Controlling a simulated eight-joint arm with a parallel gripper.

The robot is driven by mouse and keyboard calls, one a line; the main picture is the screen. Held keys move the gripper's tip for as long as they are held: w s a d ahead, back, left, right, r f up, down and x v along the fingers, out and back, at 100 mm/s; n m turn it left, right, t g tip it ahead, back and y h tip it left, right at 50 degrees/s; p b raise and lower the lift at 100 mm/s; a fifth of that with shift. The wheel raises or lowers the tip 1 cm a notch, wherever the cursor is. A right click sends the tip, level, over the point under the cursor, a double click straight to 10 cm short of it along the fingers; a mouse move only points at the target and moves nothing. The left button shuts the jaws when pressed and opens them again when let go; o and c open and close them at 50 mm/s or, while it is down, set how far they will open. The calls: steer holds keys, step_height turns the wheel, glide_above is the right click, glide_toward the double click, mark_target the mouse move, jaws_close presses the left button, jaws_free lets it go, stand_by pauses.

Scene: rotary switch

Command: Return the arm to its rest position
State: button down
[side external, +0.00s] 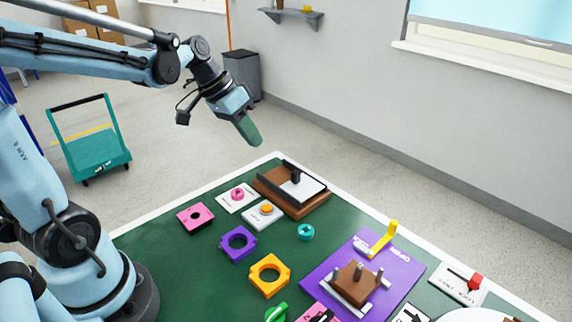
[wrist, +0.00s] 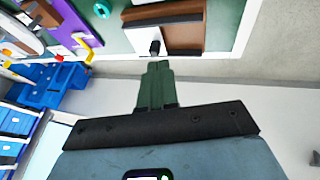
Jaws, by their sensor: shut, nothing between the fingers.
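My gripper (side external: 249,130) is shut and empty, with its green fingers pressed together. In the side external view it hangs in the air above and beyond the far left edge of the green table (side external: 190,265), clear of everything on it. In the wrist view the shut fingers (wrist: 156,85) point toward the table's edge, and the floor lies beneath them. A rotary switch cannot be picked out with certainty; a green knob (side external: 276,313) shows at the bottom edge of the side external view, partly cut off.
On the table are a brown box with a black handle (side external: 294,190), an orange button (side external: 267,209), a pink knob (side external: 238,194), a purple ring (side external: 238,243), a yellow ring (side external: 270,276) and a purple board (side external: 400,269). A trolley (side external: 90,140) and grey bin (side external: 242,74) stand on open floor.

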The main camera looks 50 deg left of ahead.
steer(key=s+d+f+t+y, duration=0.1)
steer(key=s+d+t+y, duration=0.1)
steer(key=s+d, duration=0.5)
steer(key=shift+s+t+y, duration=0.3)
steer(key=shift+y, duration=0.3)
stand_by(0.4)
